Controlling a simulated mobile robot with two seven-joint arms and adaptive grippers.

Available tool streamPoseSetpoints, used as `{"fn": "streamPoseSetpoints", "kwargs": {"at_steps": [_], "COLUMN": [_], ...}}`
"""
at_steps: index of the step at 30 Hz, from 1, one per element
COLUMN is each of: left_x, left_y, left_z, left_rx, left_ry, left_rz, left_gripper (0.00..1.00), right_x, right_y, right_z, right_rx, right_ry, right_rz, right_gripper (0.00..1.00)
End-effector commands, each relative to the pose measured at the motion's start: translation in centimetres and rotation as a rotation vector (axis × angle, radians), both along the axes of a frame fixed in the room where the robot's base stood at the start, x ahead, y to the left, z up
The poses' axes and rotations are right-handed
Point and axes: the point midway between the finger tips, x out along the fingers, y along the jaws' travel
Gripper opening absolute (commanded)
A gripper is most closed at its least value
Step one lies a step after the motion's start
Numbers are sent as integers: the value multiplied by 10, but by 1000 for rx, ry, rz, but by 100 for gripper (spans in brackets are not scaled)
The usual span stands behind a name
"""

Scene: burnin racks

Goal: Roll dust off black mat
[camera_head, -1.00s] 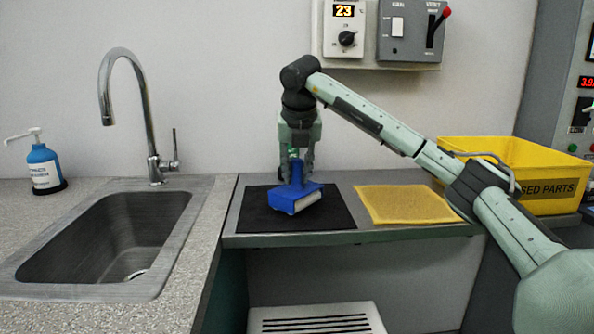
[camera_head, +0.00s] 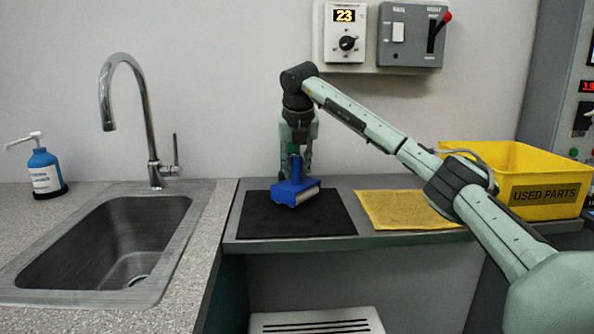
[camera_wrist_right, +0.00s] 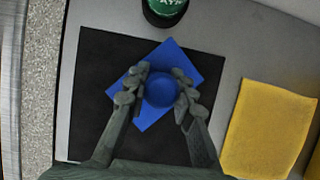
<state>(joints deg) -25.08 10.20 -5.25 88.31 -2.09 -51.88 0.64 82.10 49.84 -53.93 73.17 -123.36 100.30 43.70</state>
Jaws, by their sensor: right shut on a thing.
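The black mat (camera_head: 325,221) lies flat on the grey shelf right of the sink. It also shows in the right wrist view (camera_wrist_right: 92,62). A blue roller tool (camera_head: 290,193) with a pale roller along its front edge is at the mat's back part. My right gripper (camera_head: 299,160) is above it, shut on its upright blue handle. In the right wrist view the fingers (camera_wrist_right: 159,92) close on both sides of the round blue handle top (camera_wrist_right: 161,89). I cannot tell whether the roller touches the mat. No dust can be made out. My left gripper is not in view.
A yellow cloth (camera_head: 405,210) lies right of the mat. A yellow bin marked USED PARTS (camera_head: 545,196) stands beyond it. A green-topped round object (camera_wrist_right: 165,8) is near the mat's back edge. The sink (camera_head: 105,240) and a blue pump bottle (camera_head: 44,170) are at left.

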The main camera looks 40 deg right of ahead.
Motion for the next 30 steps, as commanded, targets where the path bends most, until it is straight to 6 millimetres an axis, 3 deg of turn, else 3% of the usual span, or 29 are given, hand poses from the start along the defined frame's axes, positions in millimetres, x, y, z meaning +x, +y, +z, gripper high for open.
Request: {"fn": "streamPoseSetpoints", "kwargs": {"at_steps": [8, 24, 30], "left_x": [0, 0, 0], "left_y": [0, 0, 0], "left_z": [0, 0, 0], "left_rx": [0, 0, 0], "left_ry": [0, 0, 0], "left_rz": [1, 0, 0], "left_gripper": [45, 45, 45], "right_x": [0, 1, 0], "right_y": [1, 1, 1], "right_z": [4, 56, 62], "right_rx": [1, 1, 1], "right_ry": [-4, -5, -3], "right_rz": [1, 2, 2], "right_gripper": [0, 0, 0]}}
